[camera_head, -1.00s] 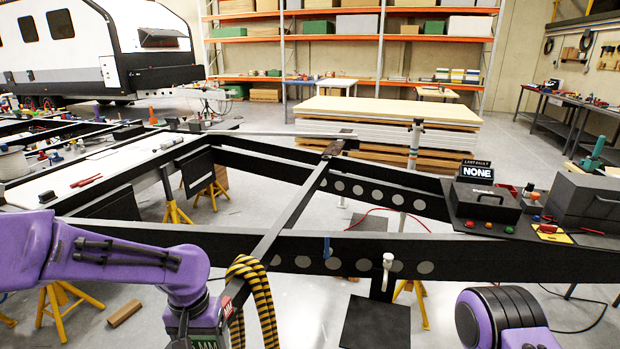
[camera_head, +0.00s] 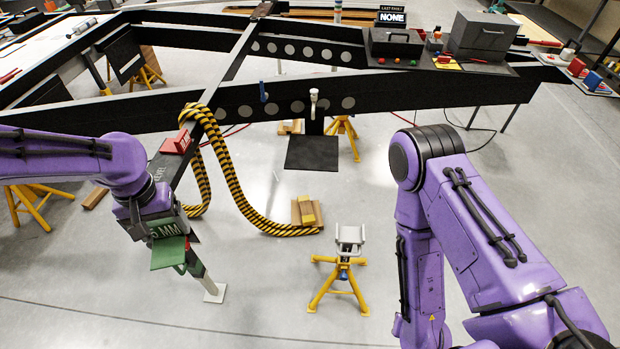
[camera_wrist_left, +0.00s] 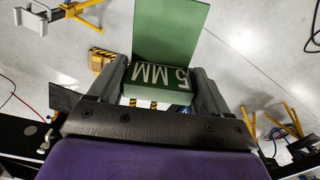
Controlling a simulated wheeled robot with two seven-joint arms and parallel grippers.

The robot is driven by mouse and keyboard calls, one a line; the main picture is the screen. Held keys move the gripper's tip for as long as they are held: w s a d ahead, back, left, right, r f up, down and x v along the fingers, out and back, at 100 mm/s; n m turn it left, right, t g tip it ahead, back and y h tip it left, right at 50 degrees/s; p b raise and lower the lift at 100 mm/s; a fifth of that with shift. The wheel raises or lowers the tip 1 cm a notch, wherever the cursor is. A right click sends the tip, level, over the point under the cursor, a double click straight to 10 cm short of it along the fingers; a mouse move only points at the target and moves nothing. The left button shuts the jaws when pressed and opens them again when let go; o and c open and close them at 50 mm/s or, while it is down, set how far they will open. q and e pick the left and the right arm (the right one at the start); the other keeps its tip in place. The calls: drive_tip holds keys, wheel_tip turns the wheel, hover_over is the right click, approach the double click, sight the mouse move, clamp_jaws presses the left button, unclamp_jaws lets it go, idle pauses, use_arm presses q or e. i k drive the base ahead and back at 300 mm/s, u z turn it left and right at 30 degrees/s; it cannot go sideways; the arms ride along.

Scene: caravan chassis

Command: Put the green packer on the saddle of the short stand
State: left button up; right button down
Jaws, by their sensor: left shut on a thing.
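The green packer (camera_head: 168,252), an angled piece marked "5 MM", is in my left gripper (camera_head: 170,234) at the left of the head view. In the left wrist view the packer (camera_wrist_left: 170,30) sits between both fingers of the gripper (camera_wrist_left: 161,78), its flat plate reaching out beyond them. The short stand (camera_head: 340,283) has yellow legs and stands on the floor right of the packer. Its pale grey saddle (camera_head: 350,237) is empty and apart from the packer; the saddle also shows at the upper left of the wrist view (camera_wrist_left: 32,20). My right arm is in view, its gripper is not.
A yellow-black hose (camera_head: 235,185) hangs from the black chassis beam (camera_head: 380,112) to the floor near wooden blocks (camera_head: 307,211). A grey-green leg with a white foot (camera_head: 214,292) is close to the left gripper.

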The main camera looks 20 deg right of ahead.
sight(350, 234)
drive_tip(key=u, duration=0.55)
drive_tip(key=k, duration=0.2)
drive_tip(key=z, duration=1.6)
drive_tip(key=i, duration=0.75)
drive_tip(key=z, duration=0.1)
